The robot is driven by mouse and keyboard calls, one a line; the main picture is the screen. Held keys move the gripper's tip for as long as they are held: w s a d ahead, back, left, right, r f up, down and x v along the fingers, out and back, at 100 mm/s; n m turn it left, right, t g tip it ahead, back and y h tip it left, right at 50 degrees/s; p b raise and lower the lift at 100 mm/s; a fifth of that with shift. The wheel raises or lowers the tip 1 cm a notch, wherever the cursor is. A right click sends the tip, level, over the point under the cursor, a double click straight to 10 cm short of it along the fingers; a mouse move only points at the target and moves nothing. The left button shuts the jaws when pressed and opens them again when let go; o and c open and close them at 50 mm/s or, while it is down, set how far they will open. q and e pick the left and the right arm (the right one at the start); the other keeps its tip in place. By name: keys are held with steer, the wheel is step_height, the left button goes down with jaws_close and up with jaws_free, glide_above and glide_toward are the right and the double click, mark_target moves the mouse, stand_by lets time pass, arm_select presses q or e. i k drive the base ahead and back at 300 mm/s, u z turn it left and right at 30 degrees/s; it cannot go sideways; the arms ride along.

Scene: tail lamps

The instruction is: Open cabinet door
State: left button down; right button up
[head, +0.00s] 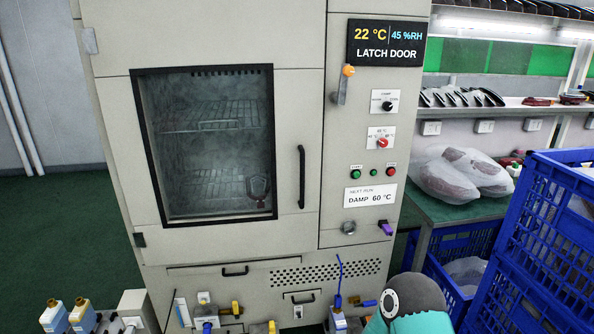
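The cabinet (225,30) is a tall beige test chamber filling the left and middle of the head view. Its door (290,100) looks shut, with a black-framed window (205,145) showing wire racks and a small dark reddish object inside. A black vertical handle (301,177) is on the door's right side; hinges (89,40) are on the left edge. A metal lever with an orange knob (348,71) stands upright right of the door, under a display (387,43) reading "LATCH DOOR". Neither gripper is in view; part of my arm shows at the bottom right.
Switches, buttons and a "DAMP 60 °C" label (370,196) are on the right panel. Stacked blue crates (545,220) and a green-topped bench (450,212) with bagged parts stand at right. Valves and fittings (205,312) line the bottom.

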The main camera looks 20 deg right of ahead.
mark_target(125, 42)
steer(key=u, duration=0.1)
steer(key=i, duration=1)
steer(key=z, duration=0.1)
